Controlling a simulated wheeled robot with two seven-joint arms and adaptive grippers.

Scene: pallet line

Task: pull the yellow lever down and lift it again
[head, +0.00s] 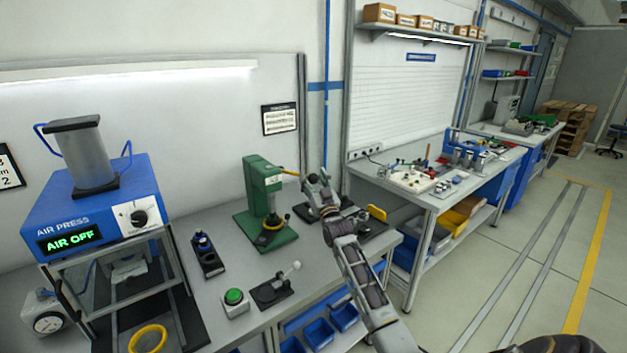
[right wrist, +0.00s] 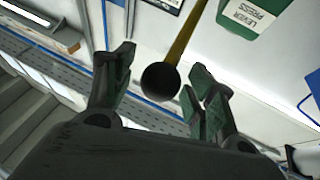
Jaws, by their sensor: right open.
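The green lever press (head: 263,198) stands on the bench, left of my right gripper. Its yellow lever (head: 289,172) sticks out from the upper part toward the right, close to level. In the right wrist view the yellow lever (right wrist: 184,38) ends in a black ball knob (right wrist: 160,82). My right gripper (head: 311,182) is at the lever's end, which it partly hides in the head view. In the right wrist view the open right gripper (right wrist: 158,75) has the knob showing between its fingers, with gaps on both sides. My left gripper is not in view.
The air press (head: 95,205) stands at the left, its display reading AIR OFF. A green button box (head: 234,300), a small lever fixture (head: 272,290) and a black holder (head: 207,255) sit in front of the press. A second workbench (head: 440,190) stands at the right.

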